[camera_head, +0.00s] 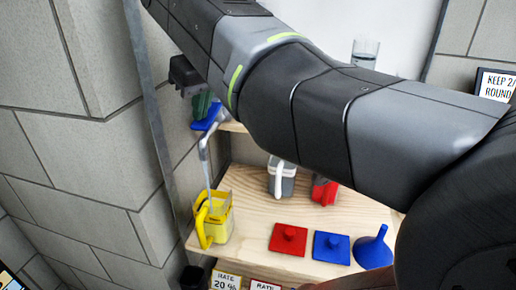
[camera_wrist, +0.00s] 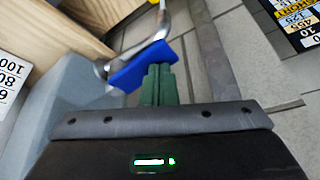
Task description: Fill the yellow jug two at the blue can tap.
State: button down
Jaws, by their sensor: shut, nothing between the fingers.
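The yellow jug (camera_head: 224,226) stands upright on the wooden shelf at lower left in the head view, its handle toward the front left; I cannot read a number on it. Above it is the tap's blue lever (camera_head: 208,117), with a grey metal spout (camera_head: 203,146) curving down. A thin pale line, looking like water, runs from the spout into the jug; the level inside is not visible. My gripper (camera_head: 200,106) has its green fingers shut and empty at the lever. In the wrist view the fingertips meet the edge of the blue lever (camera_wrist: 140,68), seemingly touching it.
On the shelf (camera_head: 250,190) are a grey jug (camera_head: 288,182), a red jug (camera_head: 325,190), a red lid (camera_head: 288,240), a blue lid (camera_head: 331,247) and a blue funnel (camera_head: 373,250). A clear glass vessel (camera_head: 365,53) stands higher up. A block wall (camera_head: 80,150) borders the left.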

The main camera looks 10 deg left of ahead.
dwell(0.3)
notch_tip(320, 180, up, 4)
jog(key=p, duration=0.3)
jog(key=shift+f+p, duration=0.1)
jog(key=shift+p, duration=0.25)
jog(key=shift+r, duration=2.35)
notch_tip(320, 180, down, 6)
jog(key=shift+r+b, duration=0.1)
jog(key=shift+b, duration=0.4)
jog(key=shift+f+b, duration=0.4)
jog(key=shift+b, duration=0.05)
